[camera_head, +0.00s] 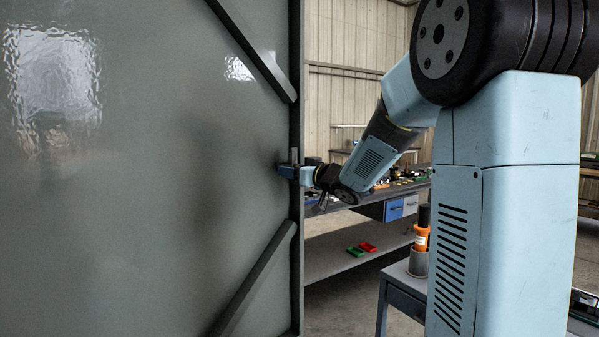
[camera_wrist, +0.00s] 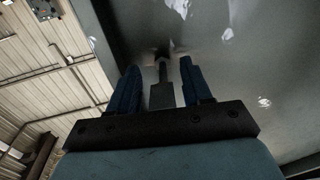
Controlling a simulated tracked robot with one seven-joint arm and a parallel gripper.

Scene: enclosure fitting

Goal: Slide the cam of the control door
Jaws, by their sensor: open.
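A large grey-green metal door (camera_head: 140,180) fills the left half of the head view, with two diagonal dark bars running to its right edge. My gripper (camera_head: 284,172) is at that edge, about midway up, between the ends of the bars. In the wrist view my gripper (camera_wrist: 160,84) has two blue fingers, open and apart. A small dark cam (camera_wrist: 162,93) with a thin stem stands between the fingers, near the door face. A gap shows on each side of it. In the head view the cam is mostly hidden by the gripper.
A workbench (camera_head: 335,204) with small parts and blue drawers stands behind my arm. Red and green pieces (camera_head: 362,248) lie on its lower shelf. An orange and black cylinder (camera_head: 421,238) stands on a grey stand at right. Floor below the shelf is clear.

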